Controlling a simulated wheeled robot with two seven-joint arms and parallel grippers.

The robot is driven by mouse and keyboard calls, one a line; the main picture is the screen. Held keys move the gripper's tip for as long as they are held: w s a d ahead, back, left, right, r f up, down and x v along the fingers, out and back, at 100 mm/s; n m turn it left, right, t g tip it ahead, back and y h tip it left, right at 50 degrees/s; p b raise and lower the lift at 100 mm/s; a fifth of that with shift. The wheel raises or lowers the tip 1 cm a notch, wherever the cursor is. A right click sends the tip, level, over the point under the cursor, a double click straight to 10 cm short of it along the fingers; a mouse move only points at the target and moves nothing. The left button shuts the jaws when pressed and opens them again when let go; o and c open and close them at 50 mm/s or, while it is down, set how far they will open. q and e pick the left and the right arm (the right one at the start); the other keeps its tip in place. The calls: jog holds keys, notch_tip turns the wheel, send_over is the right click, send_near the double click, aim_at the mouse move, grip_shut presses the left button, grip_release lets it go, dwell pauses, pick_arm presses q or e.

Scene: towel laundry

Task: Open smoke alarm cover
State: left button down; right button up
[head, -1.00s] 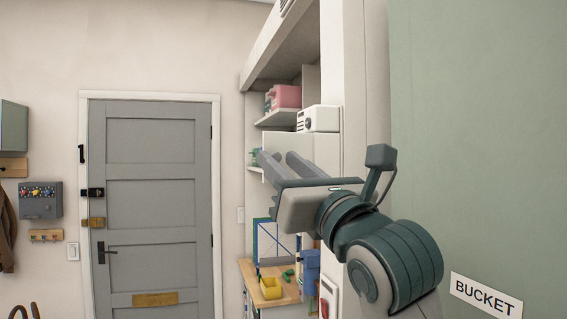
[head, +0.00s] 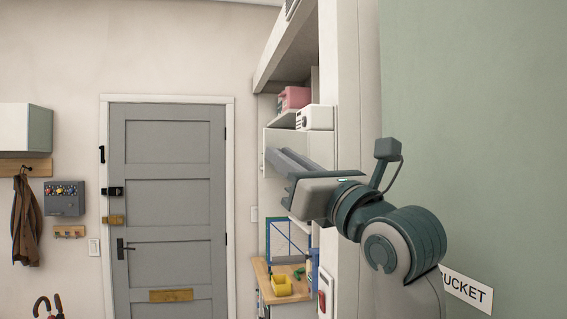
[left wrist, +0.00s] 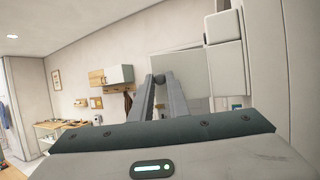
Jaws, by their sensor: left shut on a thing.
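A pale flat panel (head: 285,142), apparently the open cover, stands out from the edge of the white wall on the right in the head view. It also shows in the left wrist view (left wrist: 185,75), beside a white box-shaped part (left wrist: 225,45). My left gripper (head: 273,155) reaches from the right side to the panel's free left edge. Its fingers (left wrist: 158,80) are close together at their tips and shut on what looks like that edge; the contact itself is hard to see. The smoke alarm's body is not clearly identifiable. My right gripper is not in view.
A white box with a dark dial (head: 315,117) and a pink thing (head: 295,97) are by the shelves behind the panel. A workbench (head: 262,270) with a yellow bin (head: 282,286) is below. A green wall (head: 470,130) is close on the right; a grey door (head: 168,200) is far left.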

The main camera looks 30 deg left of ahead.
pick_arm(q)
jog(key=shift+w+d+n+g+y+b, duration=0.1)
jog(key=shift+d+n+g+y+b, duration=0.15)
jog(key=shift+g, duration=0.3)
jog(key=shift+d+n+g+y+b, duration=0.15)
jog(key=shift+n+g, duration=0.2)
jog(key=shift+g, duration=0.2)
jog(key=c, duration=1.7)
grip_release()
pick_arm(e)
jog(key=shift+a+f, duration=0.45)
